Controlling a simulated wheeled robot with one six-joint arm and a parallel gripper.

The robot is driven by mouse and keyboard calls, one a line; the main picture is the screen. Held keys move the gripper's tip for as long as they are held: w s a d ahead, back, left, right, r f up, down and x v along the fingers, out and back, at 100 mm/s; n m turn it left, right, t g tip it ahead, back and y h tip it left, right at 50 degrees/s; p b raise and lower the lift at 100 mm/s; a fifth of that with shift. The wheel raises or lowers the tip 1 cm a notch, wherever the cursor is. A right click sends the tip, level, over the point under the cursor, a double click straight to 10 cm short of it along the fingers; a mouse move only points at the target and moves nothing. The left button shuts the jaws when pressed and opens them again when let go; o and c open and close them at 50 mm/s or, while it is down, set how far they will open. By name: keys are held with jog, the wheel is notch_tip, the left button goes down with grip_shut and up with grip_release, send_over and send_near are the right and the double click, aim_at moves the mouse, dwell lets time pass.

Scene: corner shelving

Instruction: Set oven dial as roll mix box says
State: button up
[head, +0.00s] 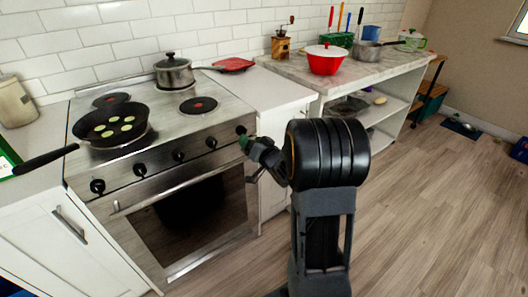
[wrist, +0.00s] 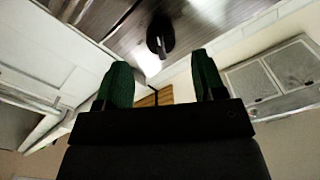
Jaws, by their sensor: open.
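The oven (head: 190,210) has a row of black dials along its front panel. My gripper (head: 246,143) is at the rightmost dial (head: 241,130), at the panel's right end. In the wrist view, my gripper's two green fingers are open, and a black dial (wrist: 160,35) with a pale mark shows just beyond and between their tips. I cannot tell whether the fingers touch it. The dial's setting is too small to read. A white card or box with a green edge (head: 8,162) is cut off at the left edge of the head view; I cannot tell whether it is the roll mix box.
A black pan (head: 112,130) with green-yellow slices sits on the left of the stove, its handle sticking out in front. A lidded pot (head: 174,74) stands at the back. A red pot (head: 325,60) stands on the right counter. The wooden floor at right is mostly clear.

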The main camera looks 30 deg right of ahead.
jog(key=s+d, duration=0.1)
jog(key=s, duration=0.7)
jog(key=shift+s, duration=0.25)
jog(key=shift+f, duration=0.1)
